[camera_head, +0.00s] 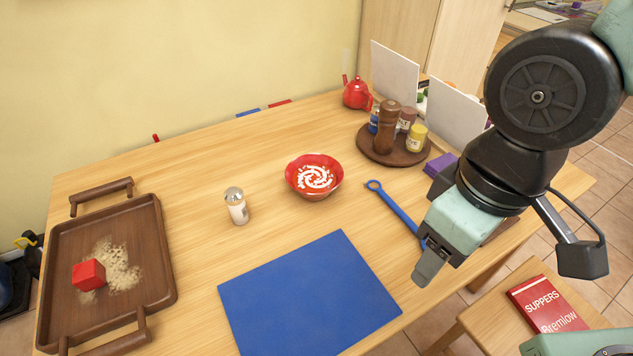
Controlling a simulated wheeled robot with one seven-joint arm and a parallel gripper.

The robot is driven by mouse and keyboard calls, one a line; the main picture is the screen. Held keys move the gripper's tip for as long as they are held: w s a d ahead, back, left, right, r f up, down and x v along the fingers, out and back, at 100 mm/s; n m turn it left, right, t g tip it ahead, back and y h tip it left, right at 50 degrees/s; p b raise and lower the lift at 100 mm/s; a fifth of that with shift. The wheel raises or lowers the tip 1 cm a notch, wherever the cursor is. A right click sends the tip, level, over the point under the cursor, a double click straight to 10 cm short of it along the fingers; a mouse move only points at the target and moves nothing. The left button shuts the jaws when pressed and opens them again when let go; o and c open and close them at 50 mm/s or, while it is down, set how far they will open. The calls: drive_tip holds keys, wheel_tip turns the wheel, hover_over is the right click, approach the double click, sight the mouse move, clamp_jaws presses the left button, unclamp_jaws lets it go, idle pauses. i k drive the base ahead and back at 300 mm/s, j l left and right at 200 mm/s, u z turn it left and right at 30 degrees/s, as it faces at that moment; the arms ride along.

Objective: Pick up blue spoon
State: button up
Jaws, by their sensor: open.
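The blue spoon (397,209) lies on the wooden table to the right of the red bowl. Its ring-shaped end points up and left, and its lower end is hidden behind my gripper. My gripper (428,270) is open and empty, in front of the lower end of the spoon in this view. I cannot tell how high it is above the table or whether it touches the spoon.
A red bowl (314,177), a shaker (237,206) and a blue mat (308,292) are left of the spoon. A round tray (371,151) with jars stands behind it.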

sight(392, 204)
drive_tip(key=j+z, duration=0.55)
drive_tip(key=z, duration=0.2)
drive_tip(key=i+j, duration=0.05)
